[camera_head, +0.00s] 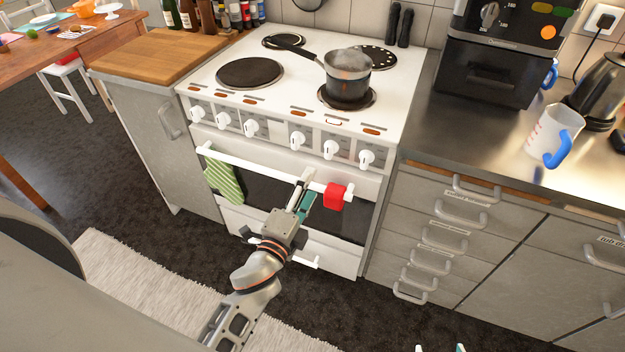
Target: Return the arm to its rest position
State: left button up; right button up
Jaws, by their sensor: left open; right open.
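My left gripper (303,193) is open in front of the cooker's oven door, with its fingertips close to the white door handle (262,169) in the picture. I cannot tell whether the fingers touch the handle or stand apart from it. Nothing shows between the fingers. My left arm reaches up to it from the bottom edge. Only the fingertips of my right gripper (440,348) show at the bottom edge, apart and empty; the rest of it is out of view. The white cooker (300,97) has its oven door closed.
A dark saucepan (347,82) stands on the front right hotplate. A green striped towel (223,182) and a red cloth (335,195) hang on the door handle. Drawers (440,240) with protruding handles stand to the right. A light rug (140,285) lies on the floor.

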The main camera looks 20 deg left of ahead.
pick_arm(q)
jog(key=shift+s, duration=0.1)
dwell(0.4)
jog(key=s+f+n+g+h, duration=0.2)
jog(key=s+f+n+g, duration=0.5)
jog(key=s+f+n, duration=0.6)
jog(key=s+f, duration=0.7)
jog(key=shift+n, duration=0.4)
